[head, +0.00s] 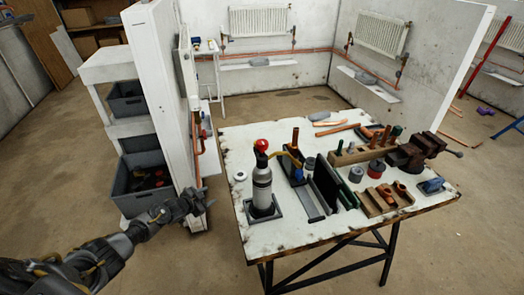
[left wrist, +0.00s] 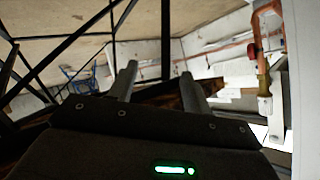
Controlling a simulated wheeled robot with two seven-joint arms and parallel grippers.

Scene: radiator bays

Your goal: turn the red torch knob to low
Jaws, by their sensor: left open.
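The red torch knob (head: 261,144) sits on top of the torch, whose grey cylinder (head: 262,182) stands upright in a dark square base near the left side of the workbench. The knob's setting is too small to read. My left gripper (head: 203,198) is to the left of the bench and the torch, apart from both, beside the lower end of the white partition. In the left wrist view its two fingers (left wrist: 160,82) are spread with nothing between them. The torch does not show clearly in that view. My right gripper is not in view.
The workbench (head: 240,215) carries a vise (head: 418,150), wooden blocks, fittings and loose copper pipes. Grey bins (head: 140,185) sit behind. Bare floor lies between partition and bench.

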